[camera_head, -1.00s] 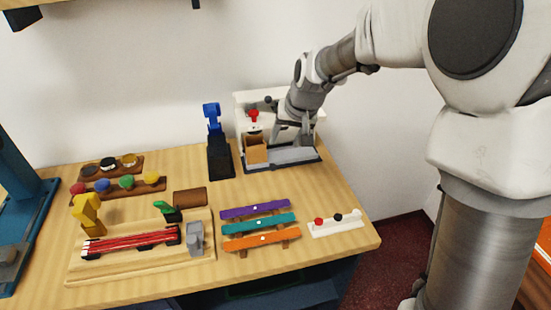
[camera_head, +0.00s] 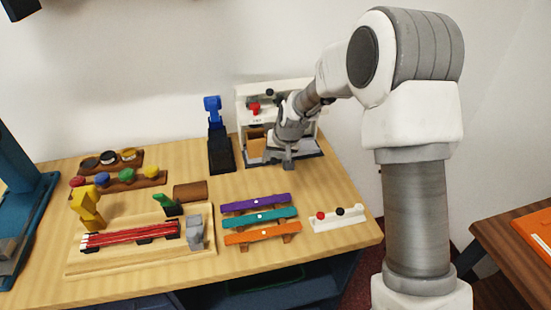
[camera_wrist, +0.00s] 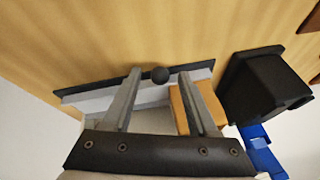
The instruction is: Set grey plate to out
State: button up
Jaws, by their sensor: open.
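A white machine (camera_head: 240,108) stands at the back right of the counter, with a low dark-edged base in front. A light grey plate (camera_wrist: 90,101) lies low in it behind a dark front strip (camera_wrist: 85,87); my gripper partly hides it in the head view, and I cannot tell how far out it sits. A black ball knob (camera_wrist: 160,74) stands at the strip. My gripper (camera_head: 280,161) is open at the machine's front. In the wrist view its fingertips (camera_wrist: 160,71) lie either side of the knob; I cannot tell whether they touch it.
An orange-tan block (camera_wrist: 182,108) is beside one finger. A black stand with a blue lever (camera_head: 212,104) is just left of the machine. Coloured bars (camera_head: 258,217) and a white strip with knobs (camera_head: 338,220) lie in front. Bare wood lies between.

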grip_shut()
dwell(1.4)
